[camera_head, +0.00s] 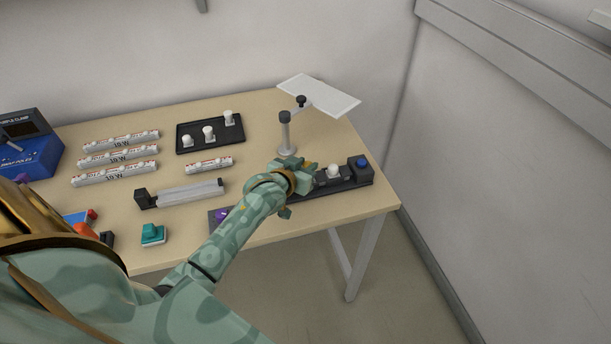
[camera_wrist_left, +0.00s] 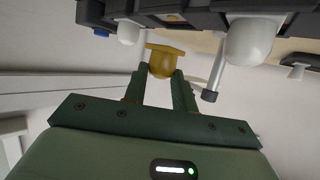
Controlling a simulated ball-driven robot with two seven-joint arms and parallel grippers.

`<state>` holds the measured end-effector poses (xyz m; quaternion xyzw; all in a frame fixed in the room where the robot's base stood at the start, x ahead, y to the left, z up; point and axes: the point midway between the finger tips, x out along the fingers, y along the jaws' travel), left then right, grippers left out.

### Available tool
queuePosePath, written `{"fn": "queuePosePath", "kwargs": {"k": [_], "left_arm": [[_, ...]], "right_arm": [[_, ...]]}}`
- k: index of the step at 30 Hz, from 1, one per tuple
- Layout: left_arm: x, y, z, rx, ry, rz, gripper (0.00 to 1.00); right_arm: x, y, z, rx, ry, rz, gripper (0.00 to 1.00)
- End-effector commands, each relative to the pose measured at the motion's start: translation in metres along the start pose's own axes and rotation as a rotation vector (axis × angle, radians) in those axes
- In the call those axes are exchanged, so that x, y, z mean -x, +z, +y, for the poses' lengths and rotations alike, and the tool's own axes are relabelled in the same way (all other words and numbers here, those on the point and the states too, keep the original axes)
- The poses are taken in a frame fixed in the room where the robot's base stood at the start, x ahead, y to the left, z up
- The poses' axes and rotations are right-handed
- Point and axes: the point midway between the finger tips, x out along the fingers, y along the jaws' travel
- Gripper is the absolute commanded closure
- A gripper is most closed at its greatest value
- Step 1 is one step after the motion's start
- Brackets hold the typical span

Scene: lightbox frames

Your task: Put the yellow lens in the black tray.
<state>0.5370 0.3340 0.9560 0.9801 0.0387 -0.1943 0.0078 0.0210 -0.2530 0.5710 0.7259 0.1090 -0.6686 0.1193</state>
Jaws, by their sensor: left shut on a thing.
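The yellow lens (camera_wrist_left: 163,62) is a yellow knob-like piece with a wider flat end, held between my left gripper's two fingertips in the left wrist view. My left gripper (camera_head: 305,177) is shut on it, over the black rail (camera_head: 350,183) at the right of the table. I cannot tell whether the lens touches the rail. In the head view the gripper hides the lens. The black tray (camera_head: 226,134) lies flat at the back middle of the table, left of my gripper, with three white pieces on it. My right gripper is not in view.
A grey post (camera_head: 285,132) with a white panel (camera_head: 318,95) stands behind my gripper. White-and-red tubes (camera_head: 118,157) lie left of the tray. A silver bar fixture (camera_head: 190,192) lies in front of it. A white knob (camera_head: 334,171) sits on the rail.

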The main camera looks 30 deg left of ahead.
Motion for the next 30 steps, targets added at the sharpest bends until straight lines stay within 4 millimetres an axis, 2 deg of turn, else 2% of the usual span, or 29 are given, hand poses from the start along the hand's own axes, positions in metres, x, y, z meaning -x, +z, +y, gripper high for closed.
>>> {"fn": "queuePosePath", "kwargs": {"k": [1, 4, 17, 18, 19, 20, 30], "left_arm": [[-0.006, 0.011, 0.0, 0.0, 0.0, -0.005, 0.94], [-0.01, 0.022, 0.0, 0.0, 0.0, -0.004, 0.94], [-0.012, 0.029, 0.0, -0.001, 0.0, -0.001, 0.94], [-0.012, 0.029, 0.0, -0.001, 0.0, -0.001, 0.62], [-0.012, 0.029, 0.0, -0.001, 0.0, -0.001, 0.54], [-0.012, 0.028, 0.0, 0.0, 0.0, -0.001, 0.51], [-0.013, 0.03, 0.0, 0.0, 0.0, -0.001, 0.51]], "right_arm": [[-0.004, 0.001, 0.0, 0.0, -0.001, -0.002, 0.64], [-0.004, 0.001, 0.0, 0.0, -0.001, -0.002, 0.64], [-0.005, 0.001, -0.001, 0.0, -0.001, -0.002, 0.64], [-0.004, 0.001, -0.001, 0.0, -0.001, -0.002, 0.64], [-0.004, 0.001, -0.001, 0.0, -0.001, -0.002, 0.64], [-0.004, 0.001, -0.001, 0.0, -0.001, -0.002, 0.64], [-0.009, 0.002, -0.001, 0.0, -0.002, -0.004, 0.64]]}}
